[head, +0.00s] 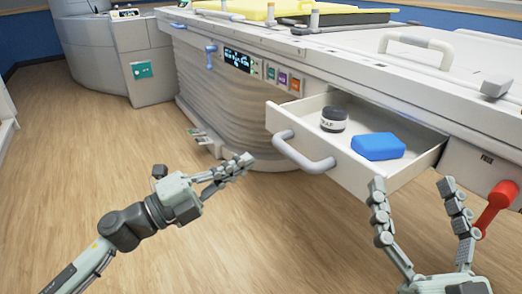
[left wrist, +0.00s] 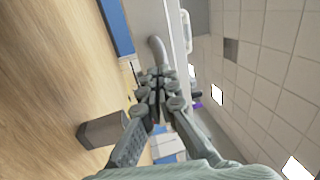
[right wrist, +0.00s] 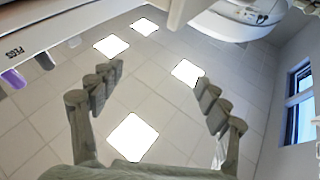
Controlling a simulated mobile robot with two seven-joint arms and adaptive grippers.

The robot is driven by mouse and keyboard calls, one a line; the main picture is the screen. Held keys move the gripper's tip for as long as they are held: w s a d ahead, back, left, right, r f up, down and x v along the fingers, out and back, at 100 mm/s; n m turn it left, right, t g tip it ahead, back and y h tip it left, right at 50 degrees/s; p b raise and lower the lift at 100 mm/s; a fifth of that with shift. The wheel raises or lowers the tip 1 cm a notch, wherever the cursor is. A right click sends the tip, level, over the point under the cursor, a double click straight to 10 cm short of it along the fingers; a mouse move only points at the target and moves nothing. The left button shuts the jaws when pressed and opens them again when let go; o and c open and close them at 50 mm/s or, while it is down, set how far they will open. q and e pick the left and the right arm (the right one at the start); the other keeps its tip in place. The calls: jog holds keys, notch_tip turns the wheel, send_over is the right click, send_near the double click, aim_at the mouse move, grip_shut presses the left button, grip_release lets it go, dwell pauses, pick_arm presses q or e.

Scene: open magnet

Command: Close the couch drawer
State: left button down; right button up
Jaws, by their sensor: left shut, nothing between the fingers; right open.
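The white couch drawer (head: 345,168) stands open in the head view, pulled out from the side of the couch (head: 330,70). Its grey bar handle (head: 300,155) is on the front panel. A dark jar with a white label (head: 334,119) and a blue box (head: 378,146) lie inside. My left gripper (head: 245,160) is shut and empty, left of the handle and apart from it in the head view. In the left wrist view a grey curved bar (left wrist: 158,50) shows beyond its fingertips. My right gripper (head: 410,183) is open and empty, in front of the drawer's right side.
A red lever (head: 496,205) juts from the couch right of the drawer. The wooden floor (head: 90,150) at left is clear.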

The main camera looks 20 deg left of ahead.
aim_at(274, 145)
pick_arm(q)
jog(key=x, duration=0.4)
jog(key=shift+r, duration=0.1)
jog(key=shift+w+d, duration=0.25)
jog(key=shift+w, duration=0.1)
pick_arm(e)
jog(key=shift+w+f+g, duration=0.2)
jog(key=shift+f+g, duration=0.15)
jog(key=shift+f, duration=0.2)
jog(key=shift+w+f+g, duration=0.2)
jog(key=shift+f+g, duration=0.15)
jog(key=shift+f, duration=0.2)
pick_arm(q)
jog(key=shift+p, duration=0.3)
